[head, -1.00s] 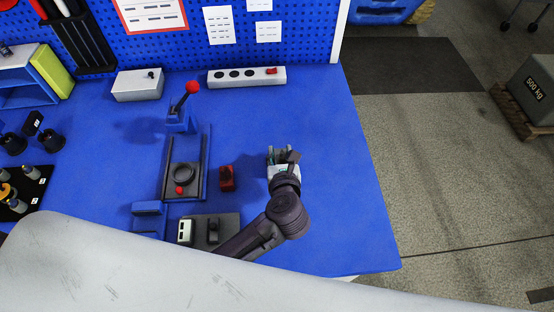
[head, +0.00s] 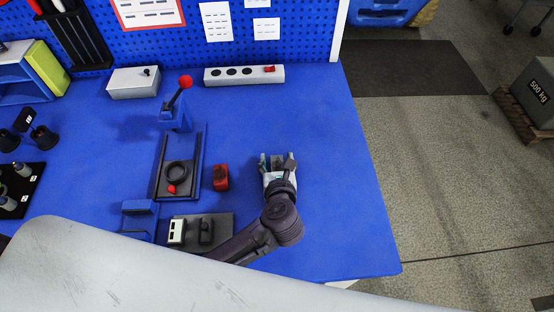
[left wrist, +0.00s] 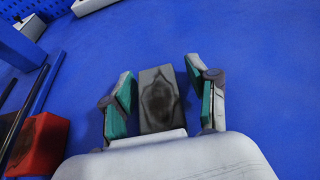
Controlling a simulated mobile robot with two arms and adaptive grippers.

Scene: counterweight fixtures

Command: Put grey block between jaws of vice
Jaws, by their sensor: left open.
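The grey block (left wrist: 160,98), with a dark smudge on its face, is between the fingers of my left gripper (left wrist: 161,100) in the left wrist view. The fingers are open, with a narrow gap on each side of the block. In the head view my left gripper (head: 277,162) is low over the blue table, right of the red block; the grey block is hard to make out there. The blue and black fixture with rails (head: 197,160) and a red-knobbed lever (head: 184,83), left of the red block, looks like the vice. My right gripper is not in view.
A red block (head: 221,177) stands between the fixture and my gripper. A dark plate with small parts (head: 222,222) lies near my forearm. A power strip (head: 244,75) and a grey box (head: 134,81) stand at the back. The blue table (head: 335,165) is clear on the right.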

